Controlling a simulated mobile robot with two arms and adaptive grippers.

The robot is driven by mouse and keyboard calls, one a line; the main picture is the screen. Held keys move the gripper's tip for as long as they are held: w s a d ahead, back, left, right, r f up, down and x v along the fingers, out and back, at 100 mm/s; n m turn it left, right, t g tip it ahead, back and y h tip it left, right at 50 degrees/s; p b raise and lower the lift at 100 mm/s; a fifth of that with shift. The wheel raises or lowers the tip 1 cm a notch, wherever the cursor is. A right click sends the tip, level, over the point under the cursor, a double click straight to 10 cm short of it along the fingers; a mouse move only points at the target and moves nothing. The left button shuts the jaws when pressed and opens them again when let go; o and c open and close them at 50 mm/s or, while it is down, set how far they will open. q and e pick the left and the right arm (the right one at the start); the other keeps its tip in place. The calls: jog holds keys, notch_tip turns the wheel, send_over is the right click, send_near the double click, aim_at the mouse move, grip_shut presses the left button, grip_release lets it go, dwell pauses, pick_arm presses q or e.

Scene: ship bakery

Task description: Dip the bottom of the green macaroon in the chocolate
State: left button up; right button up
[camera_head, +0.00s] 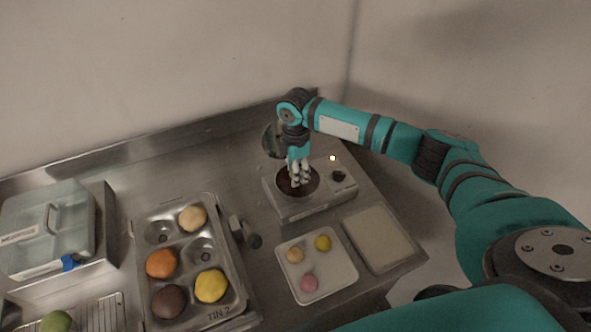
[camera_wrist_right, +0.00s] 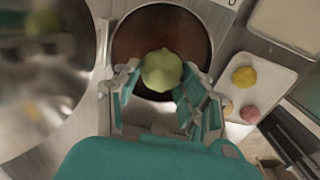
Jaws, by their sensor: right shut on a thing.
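The green macaroon (camera_wrist_right: 161,70) is between the fingers of my right gripper (camera_wrist_right: 160,85), which is shut on it. In the right wrist view it lies over the round pot of dark chocolate (camera_wrist_right: 165,25). Whether its bottom touches the chocolate cannot be told. In the head view my right gripper (camera_head: 298,178) points down into the chocolate pot (camera_head: 284,188), which is set in a metal warmer (camera_head: 312,207); the fingers hide the macaroon there. My left gripper is not in view.
A white tray (camera_head: 327,291) with yellow, tan and pink macaroons stands in front of the warmer, beside a beige rectangular mat or tray (camera_head: 378,238). A metal tin (camera_head: 207,318) holds several coloured macaroons. A lidded box (camera_head: 75,215) and a wire rack (camera_head: 100,315) with a green round item are at left.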

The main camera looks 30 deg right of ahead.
jog(key=shift+r, duration=0.1)
notch_tip(320, 180, up, 2)
jog(key=p, duration=0.2)
jog(key=shift+r+p, duration=0.2)
jog(key=shift+p, duration=0.2)
jog(key=shift+r+p, duration=0.3)
jog(key=shift+r, duration=1.4)
